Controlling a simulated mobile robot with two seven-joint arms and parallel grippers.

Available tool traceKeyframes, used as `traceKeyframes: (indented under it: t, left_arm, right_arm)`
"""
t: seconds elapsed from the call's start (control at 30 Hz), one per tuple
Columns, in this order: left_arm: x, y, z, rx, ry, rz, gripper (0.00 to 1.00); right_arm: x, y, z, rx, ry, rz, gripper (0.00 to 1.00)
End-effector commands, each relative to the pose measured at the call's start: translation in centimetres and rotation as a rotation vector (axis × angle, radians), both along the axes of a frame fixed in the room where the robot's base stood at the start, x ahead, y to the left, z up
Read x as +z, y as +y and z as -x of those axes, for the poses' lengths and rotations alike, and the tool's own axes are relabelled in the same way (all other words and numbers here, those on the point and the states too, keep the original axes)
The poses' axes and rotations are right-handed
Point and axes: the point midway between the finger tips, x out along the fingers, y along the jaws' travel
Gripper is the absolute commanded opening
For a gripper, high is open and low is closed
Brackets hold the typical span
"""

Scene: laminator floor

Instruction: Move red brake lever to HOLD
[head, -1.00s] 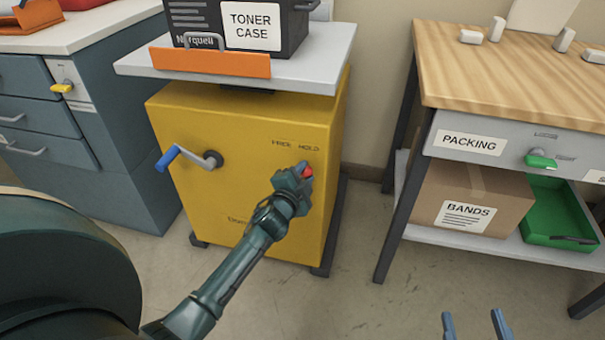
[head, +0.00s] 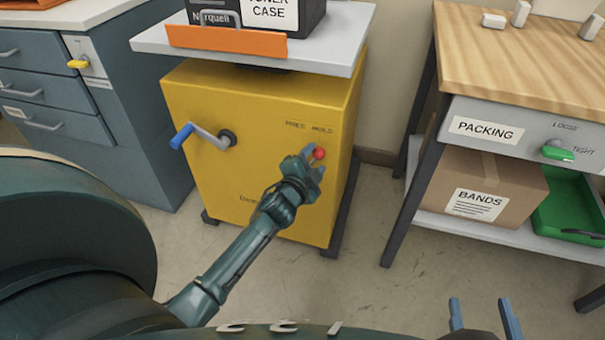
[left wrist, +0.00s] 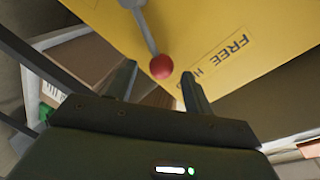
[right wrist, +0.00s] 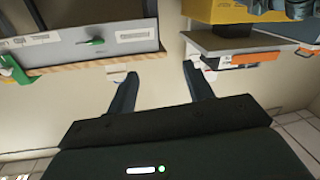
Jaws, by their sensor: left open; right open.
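The red-knobbed brake lever (head: 319,153) is on the front of the yellow cabinet (head: 200,99), just below the HOLD lettering. In the left wrist view its red ball (left wrist: 161,67) ends a grey shaft, nearer the HOLD word than the FREE word (left wrist: 235,45). The ball partly covers the view of HOLD. My left gripper (head: 314,163) is open at the lever, with the ball between or just beyond its fingertips and a gap visible on both sides. My right gripper (head: 482,303) is open and empty at lower right, away from the cabinet.
A blue-handled crank (head: 205,138) is on the same panel, left of the lever. A toner case (head: 245,15) stands on the cabinet's top shelf. At right is a workbench (head: 520,60) with a green-handled lever (head: 557,153) and a BANDS box (head: 490,185). Floor between them is clear.

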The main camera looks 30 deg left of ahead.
Motion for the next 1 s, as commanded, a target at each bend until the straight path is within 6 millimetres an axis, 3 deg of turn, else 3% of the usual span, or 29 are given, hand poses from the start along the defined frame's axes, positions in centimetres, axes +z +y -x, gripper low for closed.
traceKeyframes:
  t: [0.3, 0.5, 1.0]
  left_arm:
    - [1.2, -0.9, 7.1, 0.0, 0.003, 0.001, 0.52]
    - [1.6, -1.2, 10.0, 0.001, 0.001, 0.001, 0.52]
    - [1.7, -1.3, 10.8, -0.001, 0.0, 0.0, 0.52]
  right_arm:
    - [0.1, -0.7, 0.1, -0.03, 0.135, 0.011, 0.52]
    - [-0.1, -0.8, 0.2, -0.035, 0.179, 0.015, 0.52]
    - [-0.2, -0.9, 0.2, -0.037, 0.193, 0.018, 0.52]
